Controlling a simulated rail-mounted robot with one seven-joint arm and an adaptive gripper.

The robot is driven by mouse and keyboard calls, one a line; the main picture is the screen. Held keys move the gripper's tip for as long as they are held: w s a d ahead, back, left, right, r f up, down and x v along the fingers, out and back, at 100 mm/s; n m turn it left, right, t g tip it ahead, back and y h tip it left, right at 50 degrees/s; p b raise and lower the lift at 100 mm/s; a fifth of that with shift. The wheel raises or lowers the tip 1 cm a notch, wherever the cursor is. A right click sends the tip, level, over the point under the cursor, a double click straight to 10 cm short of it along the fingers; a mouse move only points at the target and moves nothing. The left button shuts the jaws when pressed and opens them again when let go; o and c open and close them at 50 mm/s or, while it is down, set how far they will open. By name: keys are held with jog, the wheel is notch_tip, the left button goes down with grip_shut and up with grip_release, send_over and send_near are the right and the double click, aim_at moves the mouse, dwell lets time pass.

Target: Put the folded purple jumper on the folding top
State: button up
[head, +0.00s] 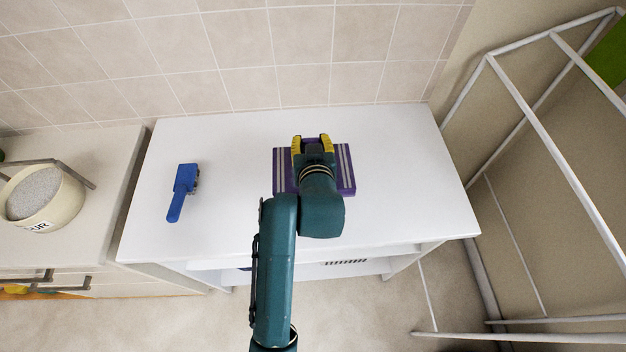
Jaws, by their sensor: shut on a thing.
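The folded purple jumper (345,172) has pale stripes near its left and right sides. It is at the middle of the white top (390,200), and I cannot tell whether it rests on the surface or is slightly above it. My gripper (311,143), with yellow fingers, is over the jumper's far middle part and is shut on it. My teal arm comes from the front and hides the jumper's centre and near middle. The fingertips' contact with the cloth is not clearly visible.
A blue brush (181,190) lies on the white top to the left. A cream flour pot (45,200) stands on the counter at the far left. A white metal rack (540,130) stands at the right. The top is clear right of the jumper.

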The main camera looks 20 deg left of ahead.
notch_tip(320, 180, down, 8)
jog(key=shift+d+r, duration=0.15)
jog(key=o, duration=1.2)
jog(key=shift+c, duration=0.2)
